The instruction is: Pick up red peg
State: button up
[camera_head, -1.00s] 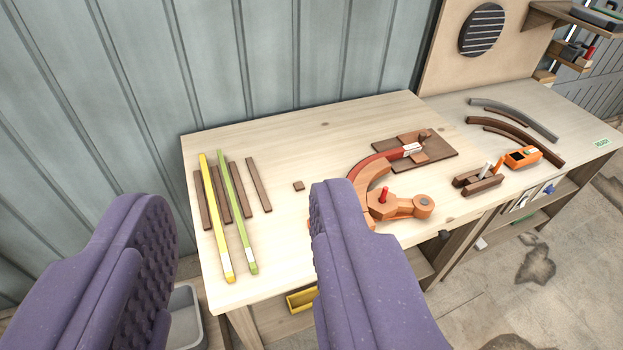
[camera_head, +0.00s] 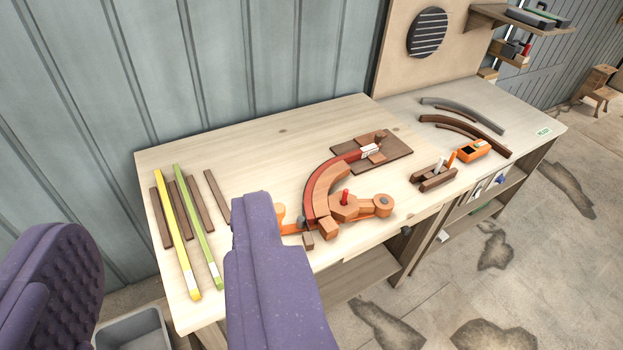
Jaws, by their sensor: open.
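The red peg (camera_head: 345,196) stands upright in the orange-brown wooden piece of the curved jig (camera_head: 322,196) on the workbench. Its lower end is hidden in that piece. My gripper (camera_head: 160,265) shows as two large purple padded fingers, at the lower left and lower middle. They are wide apart with nothing between them. The right finger is to the left of the peg in the picture and covers part of the bench near the jig. A red curved strip (camera_head: 325,178) lies along the jig's outer side.
A yellow bar (camera_head: 177,235) and a green bar (camera_head: 197,225) lie across brown strips on the bench's left. A brown holder (camera_head: 433,177), an orange tool (camera_head: 474,149) and curved strips (camera_head: 464,117) are at right. A grey bin (camera_head: 135,329) is below left.

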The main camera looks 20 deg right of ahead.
aim_at(345, 196)
jog(key=u, duration=0.25)
jog(key=i+l+z, duration=0.2)
jog(key=z, duration=0.2)
jog(key=i+l+z, duration=0.2)
jog(key=z, duration=0.15)
jog(key=i+l+u, duration=0.15)
jog(key=i, duration=0.35)
jog(key=i+l+u, duration=0.1)
jog(key=i+l, duration=0.15)
jog(key=i, duration=0.2)
jog(key=i+l+u, duration=0.15)
jog(key=i+l, duration=0.15)
jog(key=i, duration=0.15)
